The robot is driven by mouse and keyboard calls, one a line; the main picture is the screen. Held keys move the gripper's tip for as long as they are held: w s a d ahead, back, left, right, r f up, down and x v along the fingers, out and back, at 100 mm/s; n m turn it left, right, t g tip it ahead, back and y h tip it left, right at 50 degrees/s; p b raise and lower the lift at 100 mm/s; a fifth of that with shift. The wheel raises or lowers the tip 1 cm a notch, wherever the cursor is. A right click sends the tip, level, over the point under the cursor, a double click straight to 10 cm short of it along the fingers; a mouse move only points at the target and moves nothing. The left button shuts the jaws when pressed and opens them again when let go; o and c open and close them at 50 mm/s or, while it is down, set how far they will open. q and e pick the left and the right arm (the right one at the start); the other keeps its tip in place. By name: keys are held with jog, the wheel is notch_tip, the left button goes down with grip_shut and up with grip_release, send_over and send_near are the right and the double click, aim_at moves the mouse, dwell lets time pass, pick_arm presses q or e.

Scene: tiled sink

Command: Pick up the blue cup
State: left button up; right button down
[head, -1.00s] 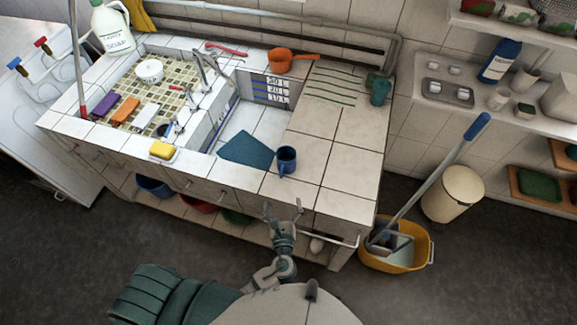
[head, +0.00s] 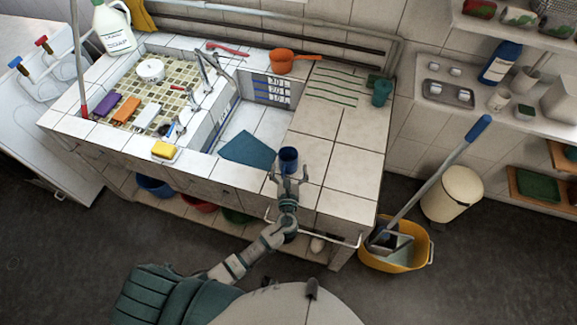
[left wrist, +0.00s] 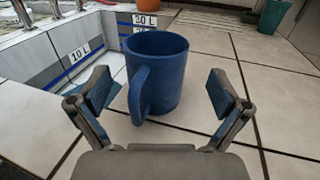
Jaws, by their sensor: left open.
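The blue cup (head: 288,156) stands upright on the tiled counter, just right of the sink basin. In the left wrist view the cup (left wrist: 163,72) is close ahead, with its handle (left wrist: 139,95) turned toward the camera and slightly left. My left gripper (head: 290,176) is open at the near side of the cup. In the left wrist view my left gripper's fingers (left wrist: 158,92) are spread to either side of the cup's near side, with gaps on both sides. The cup is not gripped. My right gripper is not in view.
A blue-grey cloth (head: 247,149) lies left of the cup at the basin edge. A teal cup (head: 381,93) and an orange pan (head: 284,65) stand farther back. A yellow sponge (head: 164,149) is at the left. The counter right of the cup is clear.

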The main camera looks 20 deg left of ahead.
aim_at(289, 166)
pick_arm(q)
jog(key=x, duration=0.2)
jog(key=a+x, duration=0.1)
jog(key=x, duration=0.1)
jog(key=shift+f, duration=0.15)
jog(key=shift+d, duration=0.35)
jog(key=shift+s+d, duration=0.1)
jog(key=shift+d, duration=0.05)
jog(key=c, duration=1.2)
jog(key=shift+a, duration=0.3)
